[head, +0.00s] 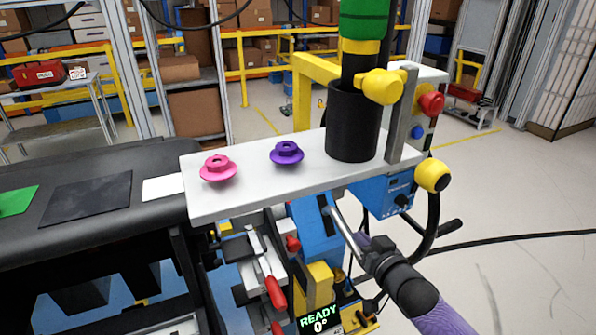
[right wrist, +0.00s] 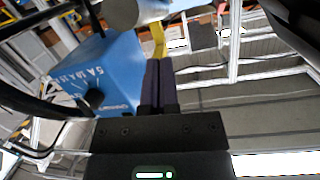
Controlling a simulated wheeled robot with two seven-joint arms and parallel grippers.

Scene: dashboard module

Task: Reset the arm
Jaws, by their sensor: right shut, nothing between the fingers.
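My right gripper (head: 368,243) is at the lower right of the head view, below the white shelf and in front of the blue box. Its fingers are together and empty; they also show shut in the right wrist view (right wrist: 160,82). A slanted metal bar (head: 345,228) runs down from the blue unit (head: 316,228) towards the gripper. I cannot tell whether the two touch. My left gripper is not in view.
The white shelf (head: 235,195) carries a pink knob-like part (head: 218,170), a purple one (head: 287,154) and a black cylinder (head: 352,125). A yellow ball (head: 432,176) and blue box (head: 388,194) are close to my right gripper. Red-handled clamps (head: 274,291) are below the shelf.

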